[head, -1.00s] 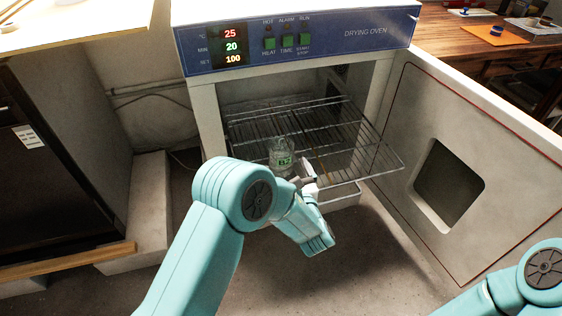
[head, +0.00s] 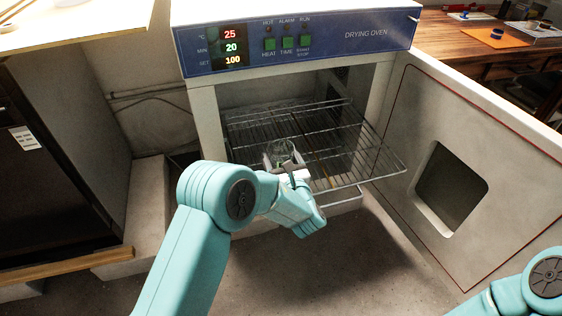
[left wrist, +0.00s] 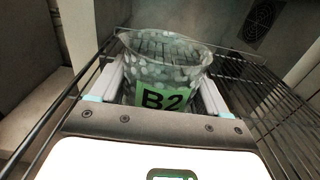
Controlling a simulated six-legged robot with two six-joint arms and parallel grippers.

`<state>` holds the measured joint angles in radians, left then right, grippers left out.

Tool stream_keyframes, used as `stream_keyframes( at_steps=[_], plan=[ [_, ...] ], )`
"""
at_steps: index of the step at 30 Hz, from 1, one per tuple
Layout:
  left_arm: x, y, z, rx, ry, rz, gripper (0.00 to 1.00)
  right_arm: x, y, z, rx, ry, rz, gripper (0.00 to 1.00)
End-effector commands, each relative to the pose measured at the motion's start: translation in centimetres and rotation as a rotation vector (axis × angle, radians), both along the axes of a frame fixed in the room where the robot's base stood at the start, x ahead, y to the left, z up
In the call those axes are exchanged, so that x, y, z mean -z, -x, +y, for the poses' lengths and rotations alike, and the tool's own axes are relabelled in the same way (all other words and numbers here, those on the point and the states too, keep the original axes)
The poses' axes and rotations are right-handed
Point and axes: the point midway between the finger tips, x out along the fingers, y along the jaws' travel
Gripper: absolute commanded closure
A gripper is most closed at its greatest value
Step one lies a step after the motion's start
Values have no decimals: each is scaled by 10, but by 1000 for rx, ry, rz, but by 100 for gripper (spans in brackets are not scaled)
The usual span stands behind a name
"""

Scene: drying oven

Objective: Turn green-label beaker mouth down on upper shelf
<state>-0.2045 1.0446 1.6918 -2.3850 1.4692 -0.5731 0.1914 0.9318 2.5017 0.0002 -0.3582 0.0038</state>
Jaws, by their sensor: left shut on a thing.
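The green-label beaker (head: 283,151) is clear glass and sits at the front of the pulled-out wire shelf (head: 365,160) in the oven. In the left wrist view the beaker (left wrist: 165,65) has a green label reading B2, the right way up, and its open mouth faces up. Its wall looks spotted with drops. My left gripper (head: 285,166) is shut on the beaker, with one finger on each side of it. Whether its base touches the wires is hidden. Only part of my right arm shows at the lower right; its gripper is out of view.
The drying oven (head: 300,40) has its door (head: 400,130) swung open to the right. A pale tray edge (head: 340,197) shows below the shelf. The shelf is bare around the beaker. A dark cabinet (head: 60,180) stands at the left.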

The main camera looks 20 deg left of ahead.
Motion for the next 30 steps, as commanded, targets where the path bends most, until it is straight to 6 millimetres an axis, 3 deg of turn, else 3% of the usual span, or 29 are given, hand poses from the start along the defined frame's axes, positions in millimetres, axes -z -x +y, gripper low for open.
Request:
stream_keyframes(
  at_steps=[6, 11, 14, 24, 30],
  plan=[
    [-4, 0, 0, 0, 0, -1, 56, -1, 0, 0, -1, 0, 1, 57],
    [-22, 0, 0, -1, 2, -5, 56, -8, 1, 1, -5, -1, 2, 57],
    [-44, 0, 0, 0, 2, -5, 56, -15, 3, 3, -11, -2, 5, 57],
    [-148, 0, 0, -1, 1, -6, 56, -44, 8, 7, -32, -6, 13, 57],
    [-186, 0, 0, -1, 1, -3, 56, -54, 8, 7, -31, -6, 14, 57]
  ],
)
